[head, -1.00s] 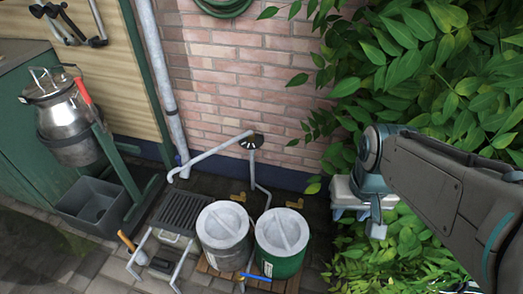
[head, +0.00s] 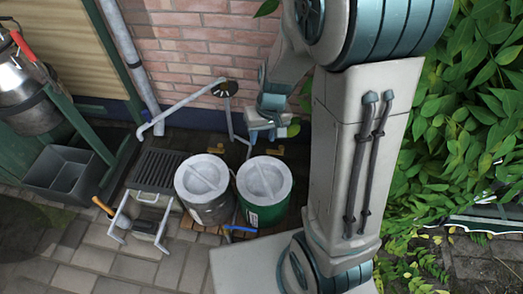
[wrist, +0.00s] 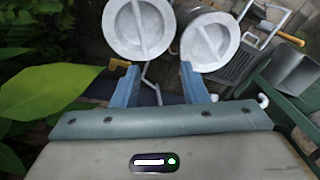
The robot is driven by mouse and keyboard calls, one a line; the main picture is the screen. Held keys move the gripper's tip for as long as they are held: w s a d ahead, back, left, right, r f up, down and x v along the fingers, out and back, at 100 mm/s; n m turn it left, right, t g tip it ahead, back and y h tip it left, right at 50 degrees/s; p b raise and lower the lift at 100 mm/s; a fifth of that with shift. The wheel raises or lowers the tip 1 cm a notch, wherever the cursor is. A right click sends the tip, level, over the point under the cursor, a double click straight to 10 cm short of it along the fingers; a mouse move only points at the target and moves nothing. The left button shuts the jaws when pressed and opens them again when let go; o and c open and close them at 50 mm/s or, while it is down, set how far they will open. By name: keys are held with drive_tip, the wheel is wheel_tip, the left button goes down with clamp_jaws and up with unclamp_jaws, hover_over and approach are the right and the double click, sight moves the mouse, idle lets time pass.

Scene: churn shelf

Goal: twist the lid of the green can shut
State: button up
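The green can (head: 262,215) stands upright on a low wooden pallet by the brick wall. Its round grey lid (head: 265,180) sits on top with a raised bar across it; I cannot tell how tightly it sits. In the wrist view, this lid (wrist: 138,28) is at the upper left, beyond the fingertips. My gripper (head: 262,137) is above and behind the can, near the wall, apart from the lid. In the wrist view, my gripper's two blue fingers (wrist: 158,84) are spread with nothing between them.
A grey can (head: 203,180) with a similar lid stands close beside the green one, on its left. A slatted grate stand (head: 155,170), a grey bin (head: 65,175) and a tilted metal churn (head: 25,90) are farther left. A pipe (head: 185,105) runs along the wall behind. Leaves crowd the right.

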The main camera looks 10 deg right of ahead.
drive_tip(key=w+f+b, duration=0.2)
drive_tip(key=w+f, duration=0.1)
drive_tip(key=f, duration=0.9)
drive_tip(key=h+b, duration=0.1)
drive_tip(key=b, duration=0.1)
approach(264, 179)
drive_tip(key=shift+n+g, duration=0.3)
drive_tip(key=f+b, duration=0.2)
drive_tip(key=f, duration=0.4)
drive_tip(key=f+b, duration=0.3)
drive_tip(key=f, duration=0.3)
drive_tip(key=shift+w+a, duration=0.1)
drive_tip(key=shift+w, duration=0.1)
clamp_jaws()
